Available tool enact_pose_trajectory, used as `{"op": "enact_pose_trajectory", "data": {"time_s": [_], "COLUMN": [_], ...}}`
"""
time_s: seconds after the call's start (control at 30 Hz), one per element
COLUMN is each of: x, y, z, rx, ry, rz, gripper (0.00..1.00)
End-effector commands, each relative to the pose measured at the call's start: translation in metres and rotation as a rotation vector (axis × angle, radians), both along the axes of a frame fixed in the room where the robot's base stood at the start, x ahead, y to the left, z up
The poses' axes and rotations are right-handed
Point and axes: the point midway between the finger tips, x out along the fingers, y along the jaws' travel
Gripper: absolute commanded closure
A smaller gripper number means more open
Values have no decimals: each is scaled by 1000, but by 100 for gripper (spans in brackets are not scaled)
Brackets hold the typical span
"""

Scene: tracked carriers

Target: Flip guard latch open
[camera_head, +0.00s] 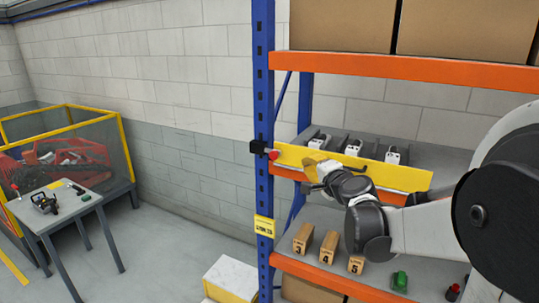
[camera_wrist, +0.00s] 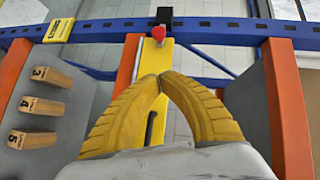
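The guard is a long yellow bar (camera_head: 405,177) across the front of the middle shelf. At its left end a black latch block (camera_head: 257,147) with a red knob (camera_head: 273,154) sits on the blue upright. In the wrist view the red knob (camera_wrist: 158,32) is at top centre, beyond my fingertips, with the yellow bar (camera_wrist: 153,62) running down from it. My gripper (camera_head: 312,166) is in front of the bar, right of the knob. Its yellow fingers (camera_wrist: 160,77) meet at the tips, apart from the knob. A dark handle (camera_wrist: 150,128) on the bar shows between the fingers.
White-and-black devices (camera_head: 393,155) stand in slots behind the bar. Numbered wooden blocks (camera_head: 329,247), a green item (camera_head: 400,281) and a red item (camera_head: 453,292) are on the shelf below.

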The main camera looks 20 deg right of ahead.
Motion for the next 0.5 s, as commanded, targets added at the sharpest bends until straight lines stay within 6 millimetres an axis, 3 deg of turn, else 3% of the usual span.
{"op": "enact_pose_trajectory", "data": {"time_s": [0.27, 0.5], "x": [13, 60], "y": [-2, -8], "z": [-2, -9], "rx": [-1, -2], "ry": [0, 1], "rz": [1, 2], "gripper": [100, 100]}}
